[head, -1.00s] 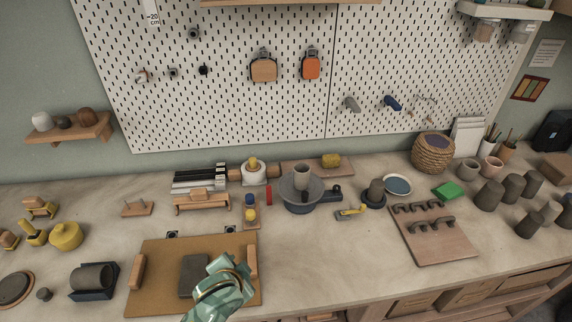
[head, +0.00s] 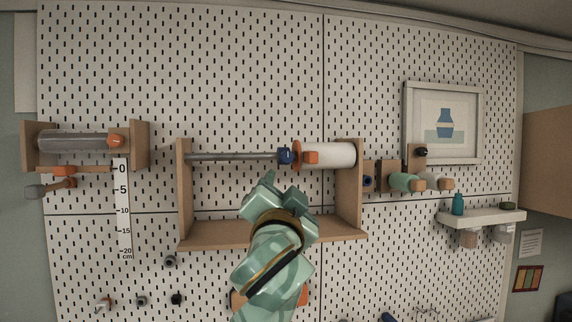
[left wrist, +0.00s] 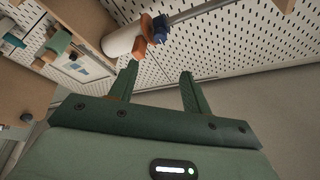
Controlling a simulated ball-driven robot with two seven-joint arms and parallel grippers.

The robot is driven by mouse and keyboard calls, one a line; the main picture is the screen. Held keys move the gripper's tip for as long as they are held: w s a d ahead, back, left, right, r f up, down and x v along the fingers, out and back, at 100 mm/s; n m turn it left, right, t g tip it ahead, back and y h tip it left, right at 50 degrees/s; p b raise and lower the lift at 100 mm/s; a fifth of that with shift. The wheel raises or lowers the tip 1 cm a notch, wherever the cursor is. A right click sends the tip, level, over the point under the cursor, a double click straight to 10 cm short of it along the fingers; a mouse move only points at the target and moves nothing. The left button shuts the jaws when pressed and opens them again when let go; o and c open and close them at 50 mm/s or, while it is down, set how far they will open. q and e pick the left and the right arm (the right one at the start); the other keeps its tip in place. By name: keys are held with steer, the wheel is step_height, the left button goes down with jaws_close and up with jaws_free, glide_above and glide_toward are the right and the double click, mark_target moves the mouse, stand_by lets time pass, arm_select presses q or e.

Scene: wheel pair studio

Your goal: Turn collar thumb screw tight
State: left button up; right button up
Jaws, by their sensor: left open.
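A blue collar (head: 286,155) sits on a grey horizontal rod (head: 235,157) in a wooden wall holder, against the orange flange (head: 297,153) of a white roll (head: 335,155). An orange block (head: 311,157) stands out in front of the roll's end. I cannot make out a separate thumb screw on the collar. My left gripper (head: 283,187) is open and empty, just below the collar. In the left wrist view the collar (left wrist: 160,29) and orange block (left wrist: 139,46) lie beyond the open fingers (left wrist: 158,82), apart from them. My right gripper is not in view.
The holder's wooden shelf (head: 205,233) and side panels frame the rod. A wooden rack with green-handled tools (head: 402,181) hangs to the right. Another roll holder (head: 140,145) and a scale strip (head: 122,205) are to the left. The pegboard above is clear.

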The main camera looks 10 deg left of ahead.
mark_target(288, 158)
arm_select(q)
steer(key=p+x, duration=0.5)
steer(key=x, duration=0.8)
steer(key=shift+w+a, duration=0.1)
steer(key=shift+w, duration=0.25)
steer(key=shift+w+a, duration=0.1)
steer(key=shift+w, duration=0.55)
steer(key=c, duration=1)
